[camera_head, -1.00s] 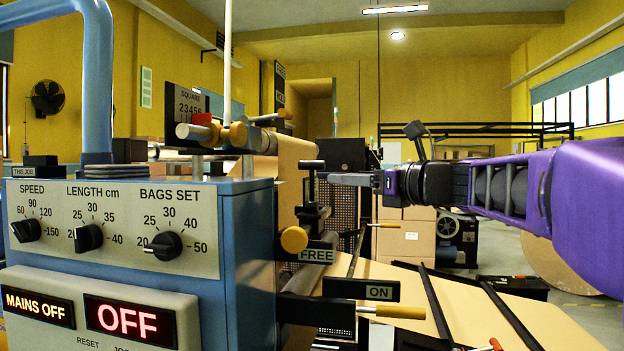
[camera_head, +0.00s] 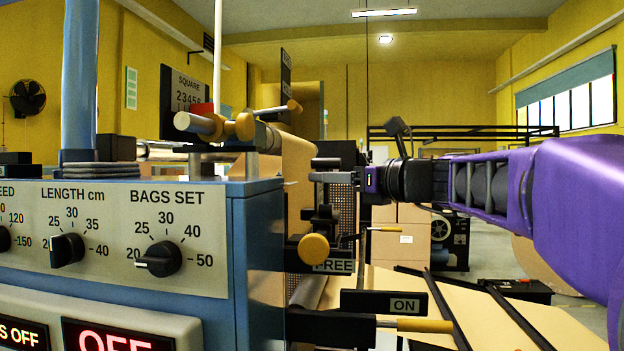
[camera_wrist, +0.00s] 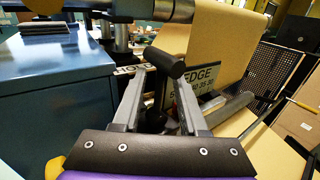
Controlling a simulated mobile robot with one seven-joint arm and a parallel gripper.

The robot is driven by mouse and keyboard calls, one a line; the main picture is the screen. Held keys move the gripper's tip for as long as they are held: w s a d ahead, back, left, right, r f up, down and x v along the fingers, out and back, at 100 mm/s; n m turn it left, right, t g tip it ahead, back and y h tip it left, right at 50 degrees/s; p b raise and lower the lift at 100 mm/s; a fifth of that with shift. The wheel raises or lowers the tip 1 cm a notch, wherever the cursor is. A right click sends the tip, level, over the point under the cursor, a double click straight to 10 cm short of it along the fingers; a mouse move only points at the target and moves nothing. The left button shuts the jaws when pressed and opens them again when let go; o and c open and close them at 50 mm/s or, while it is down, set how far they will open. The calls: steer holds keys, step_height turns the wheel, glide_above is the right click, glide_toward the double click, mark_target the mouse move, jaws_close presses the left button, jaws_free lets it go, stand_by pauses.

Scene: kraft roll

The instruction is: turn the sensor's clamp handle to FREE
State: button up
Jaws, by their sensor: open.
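The sensor's clamp handle seems to be the black bar on a post. It shows in the head view (camera_head: 325,162) just above my fingers, and in the wrist view (camera_wrist: 166,62) as a tilted black cylinder. My gripper (camera_head: 331,177) is open, with one finger on each side of the handle in the wrist view (camera_wrist: 161,80); I cannot tell whether they touch it. A FREE label (camera_head: 335,267) sits lower, partly hidden by a yellow knob (camera_head: 313,249). A HOLD label (camera_wrist: 130,70) shows left of the handle, partly covered by my finger.
The blue control cabinet (camera_head: 258,245) stands close on the left. An EDGE plate (camera_wrist: 208,78) is right behind my right finger, with the brown paper web (camera_wrist: 225,40) beyond. Below are a black ON block (camera_head: 384,304) and a yellow-tipped lever (camera_head: 424,325).

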steer(key=shift+w+a, duration=0.5)
steer(key=shift+c, duration=0.3)
jaws_close()
stand_by(1.0)
